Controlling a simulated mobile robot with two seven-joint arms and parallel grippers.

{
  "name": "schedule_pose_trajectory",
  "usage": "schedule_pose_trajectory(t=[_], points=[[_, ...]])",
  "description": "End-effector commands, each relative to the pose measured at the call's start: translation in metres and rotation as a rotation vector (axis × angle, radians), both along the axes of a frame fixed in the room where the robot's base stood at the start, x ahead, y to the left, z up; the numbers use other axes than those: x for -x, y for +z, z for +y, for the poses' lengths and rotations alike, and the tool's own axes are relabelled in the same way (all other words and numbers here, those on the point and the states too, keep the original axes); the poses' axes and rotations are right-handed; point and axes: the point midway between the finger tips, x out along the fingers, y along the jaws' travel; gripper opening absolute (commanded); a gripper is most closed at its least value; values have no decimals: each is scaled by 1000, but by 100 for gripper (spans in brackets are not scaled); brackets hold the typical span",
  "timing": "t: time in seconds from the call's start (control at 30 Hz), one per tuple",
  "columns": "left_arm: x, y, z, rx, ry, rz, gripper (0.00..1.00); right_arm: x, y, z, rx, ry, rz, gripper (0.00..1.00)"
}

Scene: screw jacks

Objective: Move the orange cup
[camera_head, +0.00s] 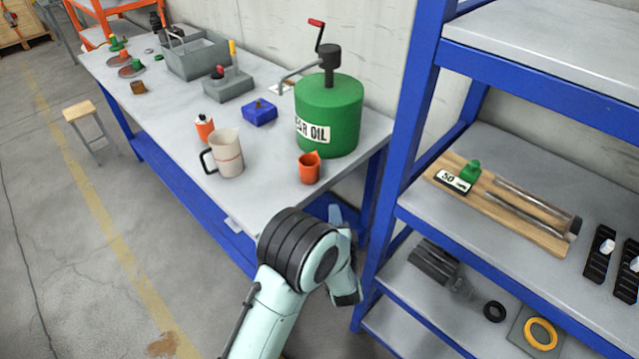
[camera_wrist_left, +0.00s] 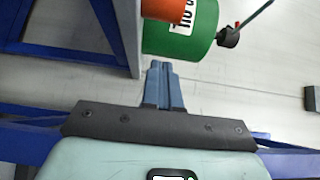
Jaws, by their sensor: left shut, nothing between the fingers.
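The orange cup (camera_head: 309,168) stands upright on the grey workbench (camera_head: 262,190), near its front right corner, just in front of the green oil drum (camera_head: 330,115). In the left wrist view part of the orange cup (camera_wrist_left: 162,9) shows at the top edge, with the green drum (camera_wrist_left: 185,42) behind it. My left gripper (camera_head: 335,210) is off the bench's front edge, below and right of the cup and apart from it. In the left wrist view its fingers (camera_wrist_left: 162,66) are together with nothing between them. My right gripper is in neither view.
A pale measuring jug (camera_head: 228,153) with a dark handle stands left of the cup, with a small orange-and-white bottle (camera_head: 204,127) behind it. A blue box (camera_head: 260,112) sits farther back. A blue-framed shelf (camera_head: 400,150) stands close on the right.

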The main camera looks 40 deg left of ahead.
Motion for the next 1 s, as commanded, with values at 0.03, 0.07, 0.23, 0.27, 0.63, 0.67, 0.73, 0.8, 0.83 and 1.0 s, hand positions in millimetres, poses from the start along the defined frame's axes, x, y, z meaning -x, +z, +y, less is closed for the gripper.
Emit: schedule_pose_trajectory(t=[0.03, 0.07, 0.23, 0.27, 0.63, 0.67, 0.73, 0.8, 0.83, 1.0], points=[[-4, 1, 5, -2, 4, -1, 0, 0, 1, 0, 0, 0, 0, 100], [-6, 0, 9, -2, 5, -1, 0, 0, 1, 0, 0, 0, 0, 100], [-30, 1, 33, -2, 5, -1, 0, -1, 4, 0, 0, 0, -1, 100], [-35, 1, 37, -2, 4, -1, 0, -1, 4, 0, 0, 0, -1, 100], [-67, 0, 92, 1, 2, 2, 0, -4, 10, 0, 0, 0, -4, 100], [-67, 0, 95, 1, 1, 2, 0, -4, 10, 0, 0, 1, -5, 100], [-67, 0, 101, 2, 0, 2, 0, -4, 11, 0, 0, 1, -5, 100], [-68, -1, 104, 3, -1, 1, 0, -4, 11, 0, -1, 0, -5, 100], [-68, -1, 105, 3, -2, 1, 0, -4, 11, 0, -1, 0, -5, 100], [-68, -1, 106, 3, -2, 1, 0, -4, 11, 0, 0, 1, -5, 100]])
